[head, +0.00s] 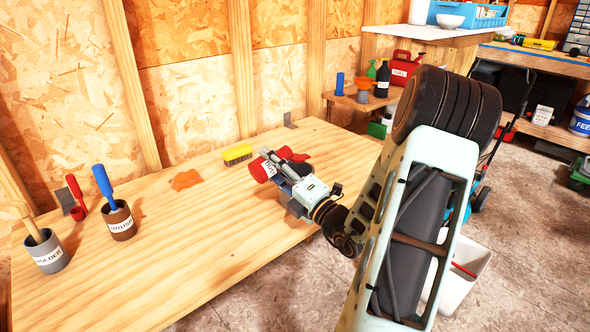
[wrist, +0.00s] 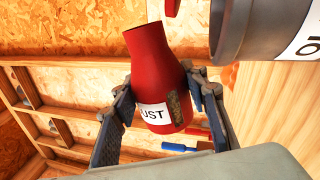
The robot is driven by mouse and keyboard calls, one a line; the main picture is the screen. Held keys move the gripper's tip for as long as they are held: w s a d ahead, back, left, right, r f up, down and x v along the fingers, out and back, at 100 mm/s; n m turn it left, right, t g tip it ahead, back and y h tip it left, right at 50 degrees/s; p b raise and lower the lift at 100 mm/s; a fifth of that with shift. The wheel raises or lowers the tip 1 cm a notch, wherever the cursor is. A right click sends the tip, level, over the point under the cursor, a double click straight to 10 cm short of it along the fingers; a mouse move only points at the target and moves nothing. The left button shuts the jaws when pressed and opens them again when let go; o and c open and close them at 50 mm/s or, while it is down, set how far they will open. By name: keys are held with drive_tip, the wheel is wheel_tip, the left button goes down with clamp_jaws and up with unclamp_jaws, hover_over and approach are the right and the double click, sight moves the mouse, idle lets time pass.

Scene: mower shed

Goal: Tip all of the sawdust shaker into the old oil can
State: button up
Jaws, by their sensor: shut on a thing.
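The sawdust shaker is a red bottle with a white label ending in "UST". In the wrist view the shaker (wrist: 150,70) is between the fingers of my gripper (wrist: 165,95), which is shut on its wide lower part. A side window shows brown, grainy contents. Against the table the shaker lies tipped on its side. In the head view the shaker (head: 261,171) is above the bench beside my gripper (head: 280,165). A dark grey can (wrist: 238,35), its white label cut off, stands close by at upper right in the wrist view. I cannot see inside it or any sawdust falling.
A grey holder cup (head: 47,255) and a brown brush cup (head: 119,222) stand on the left of the bench. An orange cloth (head: 185,180) and a yellow brush (head: 237,154) lie beyond. The front middle of the bench (head: 210,250) is clear.

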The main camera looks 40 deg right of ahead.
sight(276, 152)
drive_tip(key=shift+d+r+m, duration=0.25)
drive_tip(key=shift+d+m, duration=0.05)
drive_tip(key=shift+m, duration=0.1)
drive_tip(key=shift+r+m+p, duration=0.3)
drive_tip(key=shift+r+p, duration=0.1)
drive_tip(key=shift+p, duration=0.45)
drive_tip(key=shift+r+m+h+p, duration=0.6)
drive_tip(key=shift+r+m+p, duration=0.25)
drive_tip(key=shift+p, duration=1.2)
drive_tip(key=shift+d+r+m+h+p, duration=0.15)
drive_tip(key=shift+r+m+p, duration=0.3)
drive_tip(key=shift+p, duration=0.65)
drive_tip(key=shift+d+r+m+h+p, duration=0.15)
drive_tip(key=shift+m+p, duration=0.45)
drive_tip(key=shift+p, duration=0.5)
drive_tip(key=shift+r+m+p, duration=0.25)
drive_tip(key=shift+m+p, duration=0.05)
drive_tip(key=shift+p, duration=0.3)
drive_tip(key=shift+d+r+m+p, duration=0.15)
drive_tip(key=shift+r+m+p, duration=0.65)
drive_tip(key=shift+p, duration=1.05)
drive_tip(key=shift+w+d+r+m+h+p, duration=0.1)
drive_tip(key=shift+d+r+m+h+p, duration=0.15)
drive_tip(key=shift+m+p, duration=0.45)
drive_tip(key=shift+d+r+m+h+p, duration=0.15)
drive_tip(key=shift+m+h+p, duration=0.2)
drive_tip(key=shift+p, duration=0.75)
drive_tip(key=shift+a, duration=0.1)
drive_tip(key=shift+f, duration=0.3)
